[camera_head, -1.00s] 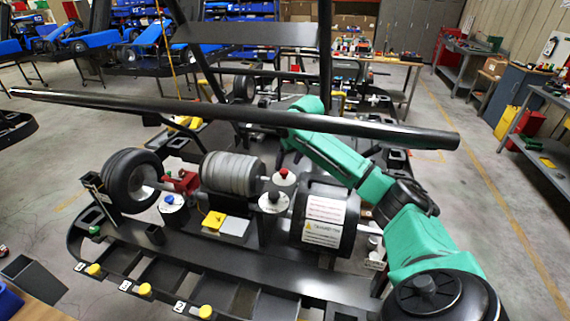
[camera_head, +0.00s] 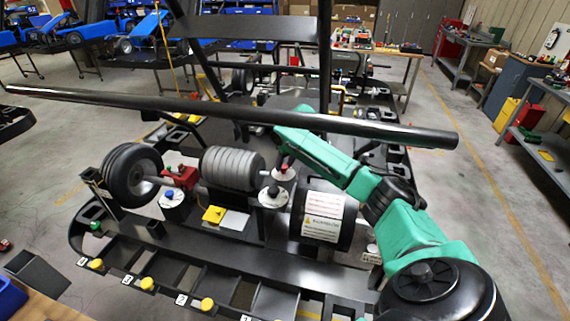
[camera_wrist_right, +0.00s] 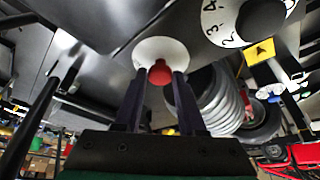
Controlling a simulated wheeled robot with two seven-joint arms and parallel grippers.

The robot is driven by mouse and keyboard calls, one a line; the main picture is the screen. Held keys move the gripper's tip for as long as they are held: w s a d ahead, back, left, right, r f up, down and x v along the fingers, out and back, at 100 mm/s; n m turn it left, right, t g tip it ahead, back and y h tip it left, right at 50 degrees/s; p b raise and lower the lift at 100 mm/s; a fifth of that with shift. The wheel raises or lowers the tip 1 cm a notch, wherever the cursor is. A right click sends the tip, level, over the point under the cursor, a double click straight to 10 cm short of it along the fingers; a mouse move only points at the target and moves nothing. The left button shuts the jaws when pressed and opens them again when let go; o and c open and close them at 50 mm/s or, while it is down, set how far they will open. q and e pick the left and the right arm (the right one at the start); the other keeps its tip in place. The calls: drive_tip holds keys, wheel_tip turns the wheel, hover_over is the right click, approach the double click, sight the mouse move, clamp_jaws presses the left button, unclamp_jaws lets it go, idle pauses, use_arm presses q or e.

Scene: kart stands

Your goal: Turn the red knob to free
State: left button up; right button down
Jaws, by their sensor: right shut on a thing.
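The red knob (camera_wrist_right: 160,74) stands on a round white dial (camera_wrist_right: 157,51) in the right wrist view. My right gripper (camera_wrist_right: 160,76) has one dark finger on each side of the knob and is shut on it. In the head view my right gripper (camera_head: 284,160) comes down over the white dial (camera_head: 284,174), from behind the long black bar, and mostly hides the knob. The knob's pointer and the dial's marks cannot be read. My left gripper is not in view.
A black-knobbed dial (camera_head: 272,196) is close by, with a blue-knobbed dial (camera_head: 172,198) further left. A ribbed grey cylinder (camera_head: 232,168), a black drum (camera_head: 322,218) and a tire (camera_head: 131,176) crowd the stand. A long black bar (camera_head: 230,112) crosses above.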

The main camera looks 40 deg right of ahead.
drive_tip(key=shift+m, duration=0.3)
drive_tip(key=m, duration=0.1)
drive_tip(key=m+h, duration=0.1)
drive_tip(key=m, duration=0.1)
drive_tip(key=m+h, duration=0.1)
drive_tip(key=shift+w+a+m+g, duration=0.1)
drive_tip(key=shift+a+m+g, duration=0.2)
drive_tip(key=shift+g, duration=0.1)
drive_tip(key=m+g, duration=0.1)
drive_tip(key=m, duration=0.1)
drive_tip(key=m+h, duration=0.1)
drive_tip(key=m, duration=0.2)
drive_tip(key=shift+w+a+g, duration=0.1)
drive_tip(key=shift+w+g, duration=0.1)
drive_tip(key=shift+g, duration=0.2)
drive_tip(key=m+g, duration=0.1)
drive_tip(key=m, duration=0.1)
drive_tip(key=shift+w+m+b, duration=0.1)
drive_tip(key=shift+m+b, duration=0.3)
drive_tip(key=shift+w+m+g+h+b, duration=0.1)
drive_tip(key=shift+m+g+h+b, duration=0.5)
drive_tip(key=shift+m, duration=0.8)
drive_tip(key=c, duration=0.5)
unclamp_jaws()
drive_tip(key=shift+y, duration=0.3)
